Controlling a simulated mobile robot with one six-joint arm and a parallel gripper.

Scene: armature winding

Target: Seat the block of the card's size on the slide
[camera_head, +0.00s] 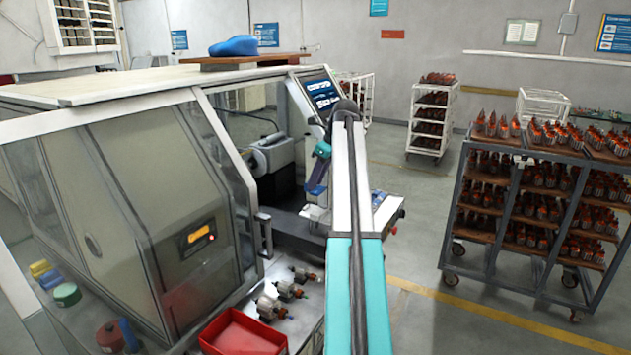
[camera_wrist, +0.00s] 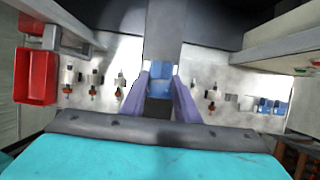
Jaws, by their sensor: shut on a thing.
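My gripper (camera_wrist: 161,76) has purple fingers and is shut on a blue block (camera_wrist: 160,87), seen in the wrist view. In the head view my gripper (camera_head: 318,172) is at the machine's open side, partly behind my arm, and the held block cannot be made out. A grey bar (camera_wrist: 165,25) runs away just beyond the block; it may be the slide. I cannot tell whether the block touches it. More blue blocks (camera_wrist: 270,105) stand on the metal surface to the right. The card's size cannot be read in either view.
A red bin (camera_head: 243,333) and several armatures (camera_head: 270,303) are on the metal worktop. The machine housing (camera_head: 150,180) stands left of my arm. A loaded trolley (camera_head: 540,190) stands to the right, with open floor between.

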